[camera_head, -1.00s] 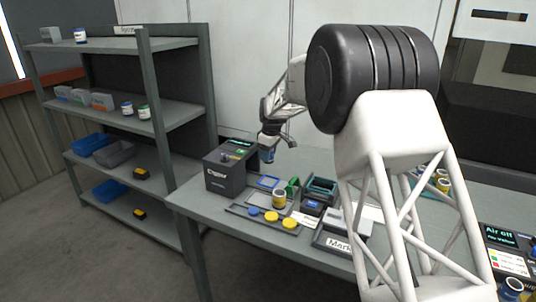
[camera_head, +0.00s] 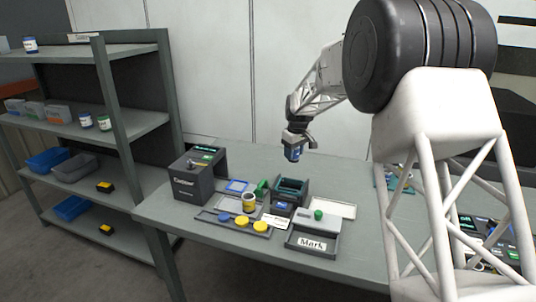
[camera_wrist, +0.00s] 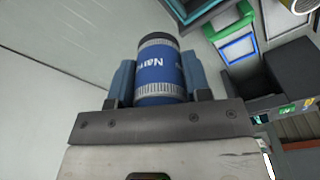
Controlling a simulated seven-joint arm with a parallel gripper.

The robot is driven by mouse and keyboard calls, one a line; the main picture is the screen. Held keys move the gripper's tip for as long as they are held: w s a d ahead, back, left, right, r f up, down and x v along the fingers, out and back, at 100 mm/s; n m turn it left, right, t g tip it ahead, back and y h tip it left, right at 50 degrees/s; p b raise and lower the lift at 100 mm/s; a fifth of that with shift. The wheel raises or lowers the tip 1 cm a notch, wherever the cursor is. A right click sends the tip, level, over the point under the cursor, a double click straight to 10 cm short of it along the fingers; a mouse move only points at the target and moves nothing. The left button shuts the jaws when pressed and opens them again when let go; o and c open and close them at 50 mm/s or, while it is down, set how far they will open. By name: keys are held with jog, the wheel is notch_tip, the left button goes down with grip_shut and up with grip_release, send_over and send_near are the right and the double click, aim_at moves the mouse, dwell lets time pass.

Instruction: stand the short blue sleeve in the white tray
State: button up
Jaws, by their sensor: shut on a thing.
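My gripper (camera_head: 293,155) is shut on a blue sleeve (camera_wrist: 161,72), held between the two fingers in the wrist view. The sleeve has a dark top end, white lettering starting "Nar" and a white scale band. In the head view the sleeve (camera_head: 292,153) hangs under the gripper, above the back of the bench and apart from it. A flat white tray (camera_head: 345,210) lies on the bench, right of the dark green-edged bin and lower right of my gripper. It looks empty, though its left part is partly hidden by things in front.
A dark machine (camera_head: 190,187) stands at the bench's left end. A grey tray (camera_head: 205,216) with blue and yellow caps, a yellow-banded tin (camera_head: 249,202), a dark green-edged bin (camera_head: 290,189) and a "Mark" unit (camera_head: 312,245) crowd the middle. Shelving (camera_head: 130,125) stands left.

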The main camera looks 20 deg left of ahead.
jog(key=s+d+r+m, duration=0.2)
jog(key=d+m, duration=0.7)
jog(key=d, duration=2.5)
jog(key=s+a+f+n, duration=0.2)
jog(key=a+f+n, duration=0.2)
jog(key=a+n, duration=0.3)
jog(key=s+a+f+n, duration=0.2)
jog(key=a+f+n, duration=0.2)
jog(key=a+n, duration=0.4)
jog(key=a, duration=0.6)
jog(key=shift+s+a+f+g, duration=0.15)
jog(key=shift+s+f+g, duration=0.15)
jog(key=shift+s+f, duration=0.1)
jog(key=shift+f, duration=0.25)
jog(key=shift+f, duration=2.9)
jog(key=shift+f, duration=0.25)
jog(key=o, duration=1.5)
jog(key=shift+c, duration=0.2)
